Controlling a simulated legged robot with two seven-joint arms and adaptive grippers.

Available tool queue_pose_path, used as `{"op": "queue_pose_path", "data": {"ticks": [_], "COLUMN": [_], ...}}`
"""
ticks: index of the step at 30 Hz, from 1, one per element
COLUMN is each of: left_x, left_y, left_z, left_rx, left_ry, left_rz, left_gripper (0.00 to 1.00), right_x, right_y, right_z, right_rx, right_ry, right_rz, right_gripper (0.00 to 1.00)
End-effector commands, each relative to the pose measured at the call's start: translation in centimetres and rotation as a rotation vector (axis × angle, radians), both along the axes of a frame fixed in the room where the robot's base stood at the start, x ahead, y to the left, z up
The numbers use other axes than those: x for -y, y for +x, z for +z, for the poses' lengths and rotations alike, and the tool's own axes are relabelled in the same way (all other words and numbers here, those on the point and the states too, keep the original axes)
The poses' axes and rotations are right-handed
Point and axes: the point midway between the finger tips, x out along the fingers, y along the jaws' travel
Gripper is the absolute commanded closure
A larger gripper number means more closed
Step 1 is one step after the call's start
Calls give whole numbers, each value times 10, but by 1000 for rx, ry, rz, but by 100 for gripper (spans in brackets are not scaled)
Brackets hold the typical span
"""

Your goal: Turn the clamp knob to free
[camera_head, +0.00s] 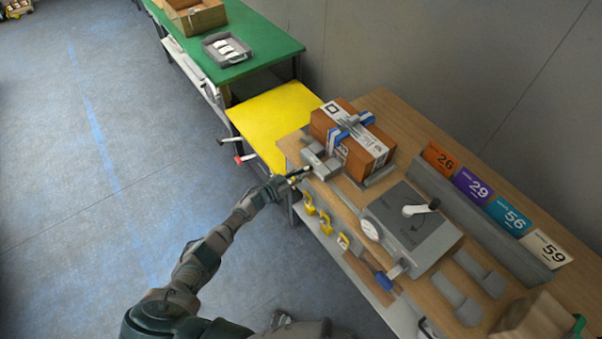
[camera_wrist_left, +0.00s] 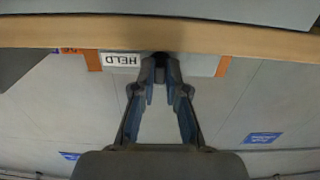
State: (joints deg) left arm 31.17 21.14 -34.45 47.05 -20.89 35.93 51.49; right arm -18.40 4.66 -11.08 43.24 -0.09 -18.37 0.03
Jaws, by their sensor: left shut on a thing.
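The grey clamp (camera_head: 320,163) sits at the left end of the wooden bench, beside a brown box (camera_head: 348,135) with a blue and white strap. My left gripper (camera_head: 300,174) reaches the clamp's front side from the left. In the left wrist view my left gripper (camera_wrist_left: 160,66) is shut on the small dark clamp knob (camera_wrist_left: 159,56), mostly hidden between the fingertips. A white label reading HELD (camera_wrist_left: 122,60) shows upside down beside the knob. My right gripper is not in view.
A grey device with a lever (camera_head: 413,227) stands right of the box. Number cards (camera_head: 470,187) line the bench's back. Yellow hooks (camera_head: 318,219) hang on the front edge. A yellow surface (camera_head: 270,122) and a green table (camera_head: 262,40) lie beyond. Floor to the left is clear.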

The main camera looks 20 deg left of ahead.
Motion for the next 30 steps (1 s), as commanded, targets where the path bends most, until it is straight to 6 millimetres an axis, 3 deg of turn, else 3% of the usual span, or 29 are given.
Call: {"op": "queue_pose_path", "data": {"ticks": [1, 8, 9, 20, 30], "left_x": [2, 1, 1, -4, -43], "left_y": [3, 4, 4, -1, -51], "left_z": [8, 9, 10, 4, 2], "left_rx": [11, 12, 13, 6, 4], "left_ry": [-11, -12, -13, -6, -3], "left_rz": [-2, 0, 0, 2, 1], "left_gripper": [100, 100, 78, 77, 77], "right_x": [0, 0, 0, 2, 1], "right_y": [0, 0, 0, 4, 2], "right_z": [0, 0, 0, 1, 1], "right_rx": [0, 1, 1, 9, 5], "right_ry": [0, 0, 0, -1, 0], "right_rz": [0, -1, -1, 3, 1], "right_gripper": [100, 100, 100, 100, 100]}}
